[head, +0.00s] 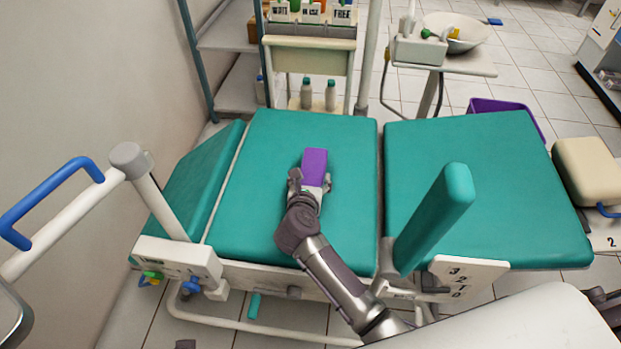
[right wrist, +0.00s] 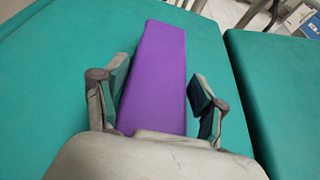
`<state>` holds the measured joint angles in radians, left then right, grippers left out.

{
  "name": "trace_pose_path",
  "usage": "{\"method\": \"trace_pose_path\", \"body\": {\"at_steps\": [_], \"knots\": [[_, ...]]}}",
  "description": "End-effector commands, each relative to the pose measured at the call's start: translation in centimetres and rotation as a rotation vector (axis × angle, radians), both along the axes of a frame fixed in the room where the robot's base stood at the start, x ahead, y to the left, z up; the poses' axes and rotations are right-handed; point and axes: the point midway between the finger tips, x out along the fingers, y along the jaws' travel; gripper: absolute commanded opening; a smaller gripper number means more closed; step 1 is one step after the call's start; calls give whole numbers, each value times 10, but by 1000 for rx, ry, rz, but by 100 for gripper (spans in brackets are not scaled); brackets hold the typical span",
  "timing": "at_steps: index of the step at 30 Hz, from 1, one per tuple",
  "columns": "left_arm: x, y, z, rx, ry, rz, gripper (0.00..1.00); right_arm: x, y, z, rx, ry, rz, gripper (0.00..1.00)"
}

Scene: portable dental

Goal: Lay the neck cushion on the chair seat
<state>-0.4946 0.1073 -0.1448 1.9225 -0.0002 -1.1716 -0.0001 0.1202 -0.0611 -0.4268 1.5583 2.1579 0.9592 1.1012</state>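The neck cushion (head: 315,165) is a small purple block on the middle teal pad of the chair seat (head: 260,205). In the right wrist view, the cushion (right wrist: 158,75) appears to lie flat on the teal surface. My right gripper (head: 311,183) is at its near end. The fingers (right wrist: 160,92) stand apart on either side of the cushion. The left finger is close against or touching its side; a narrow gap shows at the right finger. The cushion's near end is hidden by the gripper body. My left gripper is not in view.
A second teal pad (head: 480,195) and an upright teal armrest (head: 435,215) are at right. A blue-handled white rail (head: 60,190) is at left. Behind stand a shelf with bottles (head: 318,95) and a basin (head: 457,35). Bare pad surrounds the cushion.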

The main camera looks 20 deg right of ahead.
Motion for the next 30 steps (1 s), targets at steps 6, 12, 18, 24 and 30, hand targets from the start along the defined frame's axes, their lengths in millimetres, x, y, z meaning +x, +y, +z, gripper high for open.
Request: {"method": "trace_pose_path", "body": {"at_steps": [6,12,18,24,30], "knots": [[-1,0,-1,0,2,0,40,0,0,0,0,0,0,93],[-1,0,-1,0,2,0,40,0,0,1,0,0,0,93],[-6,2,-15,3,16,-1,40,-11,6,8,3,2,2,93],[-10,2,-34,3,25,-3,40,-42,18,22,4,2,0,93],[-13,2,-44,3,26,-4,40,-61,26,30,1,1,0,93]]}}
